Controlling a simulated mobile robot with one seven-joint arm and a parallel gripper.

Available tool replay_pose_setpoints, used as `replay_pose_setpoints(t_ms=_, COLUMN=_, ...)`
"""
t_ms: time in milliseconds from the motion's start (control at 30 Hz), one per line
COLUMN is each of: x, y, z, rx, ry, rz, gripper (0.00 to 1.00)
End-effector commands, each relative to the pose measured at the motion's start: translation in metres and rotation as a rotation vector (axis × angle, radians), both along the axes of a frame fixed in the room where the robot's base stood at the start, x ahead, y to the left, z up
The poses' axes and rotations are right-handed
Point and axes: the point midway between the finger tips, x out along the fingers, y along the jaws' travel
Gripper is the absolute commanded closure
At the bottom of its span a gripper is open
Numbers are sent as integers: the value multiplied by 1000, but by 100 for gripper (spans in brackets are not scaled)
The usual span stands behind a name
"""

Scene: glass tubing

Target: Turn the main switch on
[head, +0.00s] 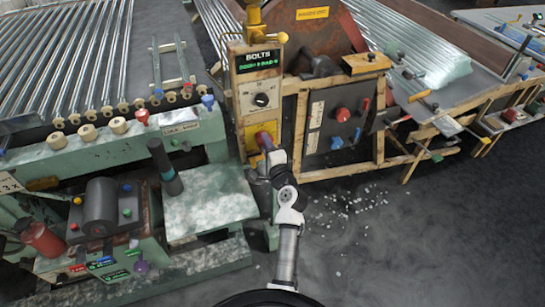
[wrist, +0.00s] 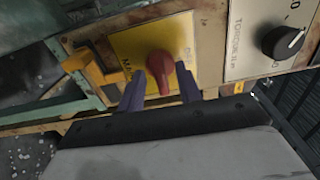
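The main switch is a red rotary knob (wrist: 160,66) on a yellow plate (wrist: 127,46) with partly readable lettering in the wrist view. Its red handle points down toward my gripper. My gripper (wrist: 160,88) has its two dark purple fingers apart, one on each side of the knob's lower end. I cannot tell whether the fingers touch it. In the head view the yellow plate (head: 253,134) sits low on the narrow cream panel, and my gripper (head: 267,145) is right in front of it, hiding the knob.
A black dial (wrist: 283,41) is beside the plate; it also shows higher on the panel in the head view (head: 261,99). A yellow bracket (wrist: 92,66) juts out at the plate's left. A green machine (head: 210,190) stands close left of my arm. White bits (head: 345,200) litter the floor.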

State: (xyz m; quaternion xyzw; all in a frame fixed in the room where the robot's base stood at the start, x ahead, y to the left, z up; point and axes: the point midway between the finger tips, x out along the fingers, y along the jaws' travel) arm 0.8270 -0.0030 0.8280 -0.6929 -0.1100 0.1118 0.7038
Motion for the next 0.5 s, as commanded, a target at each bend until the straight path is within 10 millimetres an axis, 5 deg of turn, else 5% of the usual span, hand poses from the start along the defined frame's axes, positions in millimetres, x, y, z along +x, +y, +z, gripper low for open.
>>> replay_pose_setpoints(t_ms=500, x=-101, y=-33, z=-4, rx=0, ry=1, rz=-3, gripper=65)
